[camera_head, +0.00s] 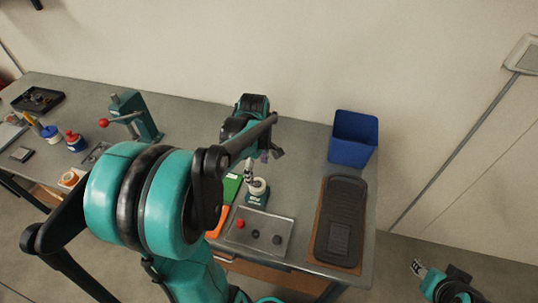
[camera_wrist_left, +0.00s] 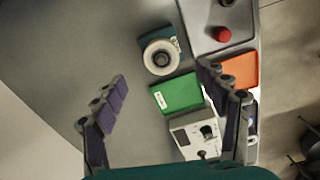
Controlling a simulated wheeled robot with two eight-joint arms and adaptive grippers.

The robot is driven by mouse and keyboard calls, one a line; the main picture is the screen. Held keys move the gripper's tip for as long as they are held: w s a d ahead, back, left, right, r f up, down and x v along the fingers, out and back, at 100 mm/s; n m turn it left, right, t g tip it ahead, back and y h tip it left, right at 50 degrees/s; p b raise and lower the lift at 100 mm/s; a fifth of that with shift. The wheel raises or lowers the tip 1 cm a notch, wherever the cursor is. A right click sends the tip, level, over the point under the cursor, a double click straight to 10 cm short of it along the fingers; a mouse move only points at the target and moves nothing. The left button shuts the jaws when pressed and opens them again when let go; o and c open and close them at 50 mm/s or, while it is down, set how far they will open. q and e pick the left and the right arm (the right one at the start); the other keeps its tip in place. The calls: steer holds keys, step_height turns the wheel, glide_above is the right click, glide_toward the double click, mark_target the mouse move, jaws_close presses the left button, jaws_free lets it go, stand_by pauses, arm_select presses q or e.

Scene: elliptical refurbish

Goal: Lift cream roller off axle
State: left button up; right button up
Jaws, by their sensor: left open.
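The cream roller (camera_head: 258,187) sits on a small teal stand (camera_head: 257,200) near the middle of the bench. In the left wrist view the cream roller (camera_wrist_left: 152,57) shows from above as a pale ring with a grey hub, on the teal stand (camera_wrist_left: 174,38). The axle is mostly hidden by the roller. My left gripper (camera_head: 264,156) is above and behind the roller in the head view. In the wrist view my left gripper (camera_wrist_left: 163,94) is open and empty, its fingers wide apart, with the roller beyond the fingertips. My right gripper (camera_head: 418,268) is low at the right, off the bench.
A green box (camera_wrist_left: 178,94), an orange item (camera_wrist_left: 238,70) and a white device (camera_wrist_left: 190,138) lie near the stand. A grey plate (camera_head: 279,223) with knobs lies in front. A blue bin (camera_head: 352,151) and a black pedal (camera_head: 342,205) are right; a teal press (camera_head: 137,113) is left.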

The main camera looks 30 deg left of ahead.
mark_target(257, 183)
arm_select(q)
steer(key=shift+w+a+f, duration=0.1)
steer(key=shift+a+f, duration=0.05)
steer(key=shift+f, duration=0.45)
steer(key=f+b, duration=0.1)
steer(key=f, duration=0.2)
steer(key=f+b, duration=0.1)
steer(key=f, duration=0.2)
steer(key=shift+s+f, duration=0.2)
steer(key=shift+f, duration=0.1)
steer(key=c, duration=1.3)
steer(key=o, duration=0.3)
steer(key=shift+c, duration=1.2)
steer(key=shift+r+p, duration=1.85)
steer(key=shift+r, duration=0.8)
